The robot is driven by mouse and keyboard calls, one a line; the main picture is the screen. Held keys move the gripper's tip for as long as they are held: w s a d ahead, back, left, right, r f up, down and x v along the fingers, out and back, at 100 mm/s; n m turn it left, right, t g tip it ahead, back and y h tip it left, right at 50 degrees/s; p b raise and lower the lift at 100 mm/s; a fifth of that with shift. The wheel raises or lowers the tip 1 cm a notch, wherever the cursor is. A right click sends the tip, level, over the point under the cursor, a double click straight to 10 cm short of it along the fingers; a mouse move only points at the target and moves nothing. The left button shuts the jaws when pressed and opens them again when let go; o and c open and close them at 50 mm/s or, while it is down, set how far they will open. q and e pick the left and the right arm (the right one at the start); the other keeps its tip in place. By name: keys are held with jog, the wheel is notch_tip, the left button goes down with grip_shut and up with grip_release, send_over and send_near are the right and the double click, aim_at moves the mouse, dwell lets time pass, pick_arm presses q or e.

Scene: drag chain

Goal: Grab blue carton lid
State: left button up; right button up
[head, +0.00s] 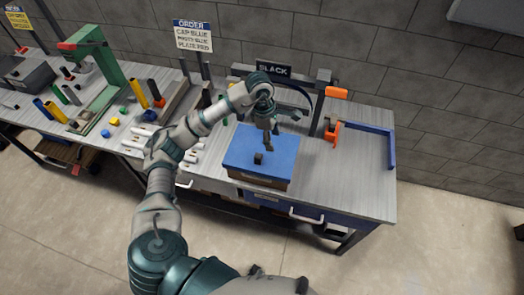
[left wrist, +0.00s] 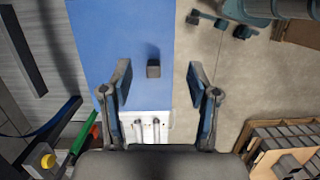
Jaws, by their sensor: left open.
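The blue carton lid (head: 280,160) lies flat on a brown carton (head: 262,182) on the workbench. A small dark knob (head: 259,158) stands on the lid. My left gripper (head: 268,147) points down above the lid, close to the knob. In the left wrist view, the left gripper (left wrist: 159,72) is open and empty. There the knob (left wrist: 153,68) shows between the open fingers, ahead of them, and the blue lid (left wrist: 110,40) fills the upper left. Whether the fingers touch anything is not clear. My right gripper is not in view.
An orange bracket (head: 333,132) and a blue rail (head: 388,142) stand there. A green press (head: 92,62) and several coloured cylinders are on the left. A black arch labelled "SLACK" (head: 273,70) stands behind the carton.

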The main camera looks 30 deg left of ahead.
pick_arm(q)
jog(key=a+r+y, duration=0.1)
jog(key=a+y, duration=0.1)
jog(key=a, duration=0.4)
jog(key=p, duration=0.2)
send_over(258, 155)
jog(key=shift+n, duration=0.3)
notch_tip(258, 155, down, 10)
jog(key=shift+d+f, duration=0.1)
jog(key=shift+f, duration=0.55)
notch_tip(258, 155, down, 5)
jog(key=shift+r+p, duration=0.2)
jog(key=shift+p, duration=0.55)
jog(key=shift+f, duration=0.2)
grip_shut()
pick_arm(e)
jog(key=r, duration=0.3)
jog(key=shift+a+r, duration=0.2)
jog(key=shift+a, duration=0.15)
